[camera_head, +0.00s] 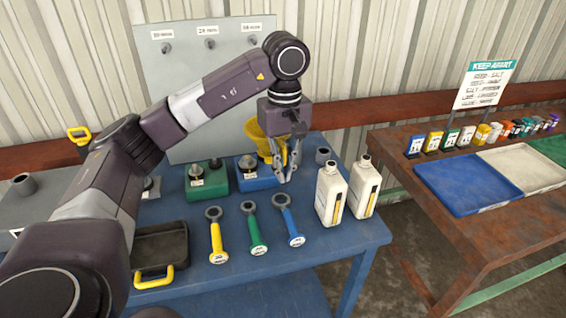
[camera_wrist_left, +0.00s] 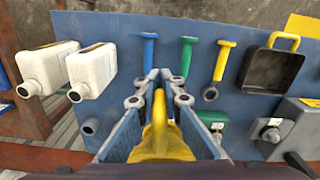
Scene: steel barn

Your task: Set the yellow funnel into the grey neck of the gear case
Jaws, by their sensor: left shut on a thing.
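The yellow funnel (camera_head: 256,136) is in my left gripper (camera_head: 287,176), above the back of the blue table. In the left wrist view the funnel (camera_wrist_left: 160,142) lies between the fingers of the left gripper (camera_wrist_left: 160,78), which are shut on its upright yellow part. The gripper hides part of the funnel in the head view. A grey case (camera_head: 45,203) stands at the far left with an open dark-grey neck (camera_head: 24,183) on top, apart from the funnel. My right gripper is not in view.
Green (camera_head: 205,182) and blue (camera_head: 262,178) boxes stand below the funnel. A grey cylinder (camera_head: 323,155) and two white bottles (camera_head: 331,192) stand right of the gripper. Yellow, green and blue tools (camera_head: 254,230) lie in front. A black pan (camera_head: 160,247) lies at front left.

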